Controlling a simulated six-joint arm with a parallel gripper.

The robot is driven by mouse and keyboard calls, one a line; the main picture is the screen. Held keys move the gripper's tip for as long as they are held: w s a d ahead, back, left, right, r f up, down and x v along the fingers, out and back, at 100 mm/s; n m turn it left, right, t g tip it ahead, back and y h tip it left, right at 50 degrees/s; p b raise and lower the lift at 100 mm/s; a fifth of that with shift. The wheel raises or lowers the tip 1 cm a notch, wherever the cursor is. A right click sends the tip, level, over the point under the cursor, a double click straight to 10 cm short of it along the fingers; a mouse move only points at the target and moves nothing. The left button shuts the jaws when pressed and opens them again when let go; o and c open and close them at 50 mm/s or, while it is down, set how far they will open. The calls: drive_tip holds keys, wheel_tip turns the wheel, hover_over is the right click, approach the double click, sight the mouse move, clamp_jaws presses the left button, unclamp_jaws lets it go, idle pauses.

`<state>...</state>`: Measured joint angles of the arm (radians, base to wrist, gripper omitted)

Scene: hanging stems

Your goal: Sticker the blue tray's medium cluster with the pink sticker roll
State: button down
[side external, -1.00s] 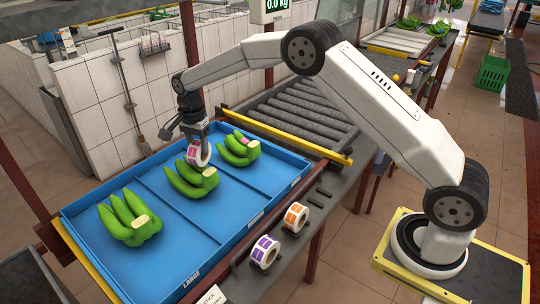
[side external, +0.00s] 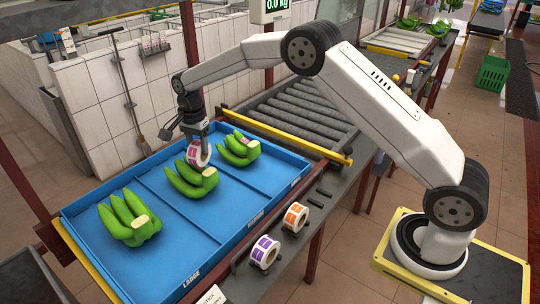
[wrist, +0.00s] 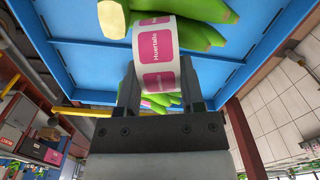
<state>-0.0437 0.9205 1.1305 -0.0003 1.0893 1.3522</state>
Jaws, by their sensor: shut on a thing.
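The blue tray (side external: 172,256) has three compartments, with LARGE and MEDIUM labels readable on its front edge. The medium cluster (side external: 190,182), green bananas with a pale cut crown, lies in the middle compartment; it also shows in the wrist view (wrist: 200,33). My gripper (side external: 197,141) points down over its far side, shut on the pink sticker roll (side external: 198,154). In the wrist view the roll (wrist: 158,45) sits between my fingers (wrist: 158,90), showing pink "Huertalis" labels. It overlaps the bananas there; I cannot tell whether they touch. No sticker shows on the visible part of this cluster.
A larger cluster (side external: 128,219) lies in the left compartment. A smaller cluster (side external: 238,150) with a small pink patch lies in the right one. Orange (side external: 295,216) and purple (side external: 265,251) sticker rolls stand on the front ledge. A roller conveyor (side external: 290,108) lies behind the tray's right end.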

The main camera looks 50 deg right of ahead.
drive_tip(key=shift+s+f, duration=0.1)
drive_tip(key=shift+r, duration=3.6)
drive_tip(key=shift+d, duration=0.1)
